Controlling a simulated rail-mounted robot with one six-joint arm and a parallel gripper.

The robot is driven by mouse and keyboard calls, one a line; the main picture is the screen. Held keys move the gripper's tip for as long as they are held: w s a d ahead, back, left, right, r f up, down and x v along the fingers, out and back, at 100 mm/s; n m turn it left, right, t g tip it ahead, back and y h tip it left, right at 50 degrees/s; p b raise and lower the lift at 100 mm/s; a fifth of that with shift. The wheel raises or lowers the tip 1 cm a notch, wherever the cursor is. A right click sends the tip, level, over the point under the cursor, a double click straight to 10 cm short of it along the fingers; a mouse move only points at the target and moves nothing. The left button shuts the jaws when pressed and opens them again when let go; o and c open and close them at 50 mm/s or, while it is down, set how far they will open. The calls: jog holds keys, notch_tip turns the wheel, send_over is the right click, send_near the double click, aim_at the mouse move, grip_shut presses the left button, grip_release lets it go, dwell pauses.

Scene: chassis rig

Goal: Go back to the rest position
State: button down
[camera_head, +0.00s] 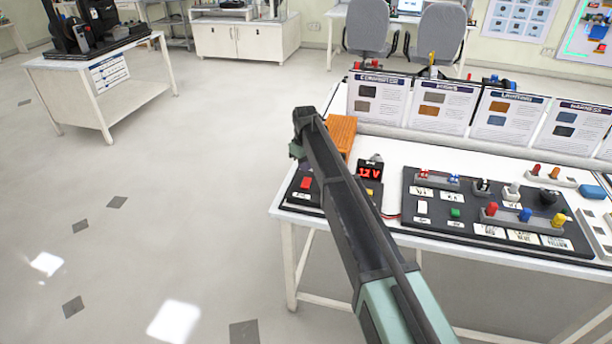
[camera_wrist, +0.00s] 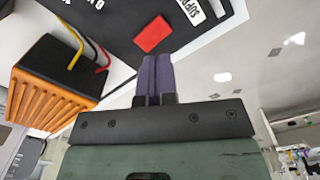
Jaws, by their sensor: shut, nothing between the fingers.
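My gripper (camera_wrist: 154,78) is shut and empty in the wrist camera view, its two dark fingers pressed together. The fingers point at the black power supply panel, close to its red switch (camera_wrist: 152,34); whether they touch it I cannot tell. In the head camera view my arm reaches forward over the left end of the white workbench (camera_head: 300,222), and the fingers are hidden. The red switch (camera_head: 306,183) shows just left of my arm.
An orange ribbed block (camera_wrist: 45,92) stands beside the panel, with red and yellow wires nearby. A black switch board (camera_head: 440,221) with coloured knobs lies to the right. Upright cards (camera_head: 442,106) line the bench's back. Open floor (camera_head: 180,220) lies left of the bench.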

jog(key=shift+r, duration=0.3)
jog(key=s+d+r+m+p, duration=0.1)
jog(key=s+d+m, duration=0.2)
jog(key=s+d, duration=0.5)
jog(key=s+d+r+m+p, duration=0.2)
jog(key=s+d, duration=0.5)
jog(key=s, duration=0.9)
jog(key=s+d+r+m+p, duration=0.1)
jog(key=s+d+m, duration=0.3)
jog(key=s+d, duration=0.4)
jog(key=s, duration=0.4)
jog(key=shift+s+d+r+m, duration=0.2)
jog(key=shift+s+d+m, duration=0.1)
jog(key=shift+d+m, duration=0.1)
